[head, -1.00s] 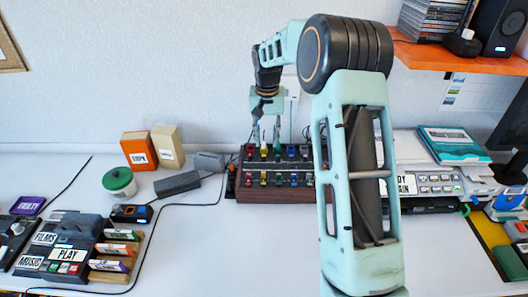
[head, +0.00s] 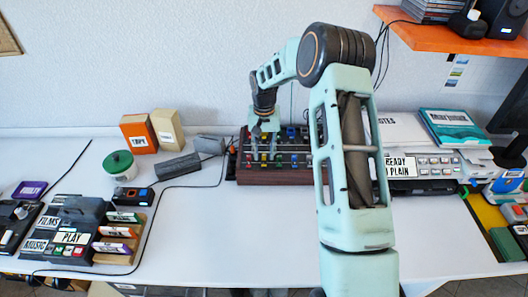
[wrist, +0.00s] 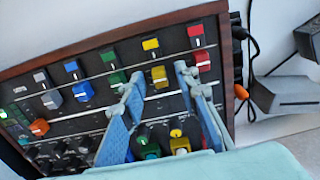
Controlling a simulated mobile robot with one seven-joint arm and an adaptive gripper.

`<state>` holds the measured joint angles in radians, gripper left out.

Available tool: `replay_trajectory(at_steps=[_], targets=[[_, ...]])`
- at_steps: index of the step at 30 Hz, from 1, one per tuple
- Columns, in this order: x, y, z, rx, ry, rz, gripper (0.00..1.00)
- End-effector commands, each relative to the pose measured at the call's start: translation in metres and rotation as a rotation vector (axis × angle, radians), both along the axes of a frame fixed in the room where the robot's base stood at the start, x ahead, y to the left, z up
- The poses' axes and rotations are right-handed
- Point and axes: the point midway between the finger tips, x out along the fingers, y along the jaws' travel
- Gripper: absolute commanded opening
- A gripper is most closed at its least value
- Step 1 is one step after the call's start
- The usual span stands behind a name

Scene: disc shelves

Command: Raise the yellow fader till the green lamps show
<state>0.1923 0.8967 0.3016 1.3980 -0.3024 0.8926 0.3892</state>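The mixer (head: 290,179) is a dark panel in a brown wooden case, on the desk in the head view. It fills much of the wrist view, with a row of coloured fader caps. The yellow fader (wrist: 159,75) has a blocky cap, with a yellow label (wrist: 150,44) above it. My gripper (wrist: 160,84) is open, its pale blue fingers on either side of the yellow cap; I cannot tell whether they touch it. In the head view my gripper (head: 263,142) is over the mixer's left part. A small green light (wrist: 4,114) shows at the wrist view's left edge.
Red (wrist: 201,58) and green (wrist: 117,77) faders flank the yellow one closely. In the head view a grey block (head: 178,166) and cable lie left of the mixer, and a label-bearing machine (head: 425,186) stands to its right. The desk front is clear.

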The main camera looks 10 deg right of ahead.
Motion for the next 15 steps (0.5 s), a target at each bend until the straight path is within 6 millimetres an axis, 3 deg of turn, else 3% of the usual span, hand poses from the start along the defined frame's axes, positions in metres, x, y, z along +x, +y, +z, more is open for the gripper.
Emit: replay_trajectory(at_steps=[7, 15], targets=[[0.0001, 0.0000, -0.0011, 0.000, 0.000, 0.000, 0.29], [0.0001, -0.0001, -0.0008, 0.000, 0.000, 0.000, 0.00]])
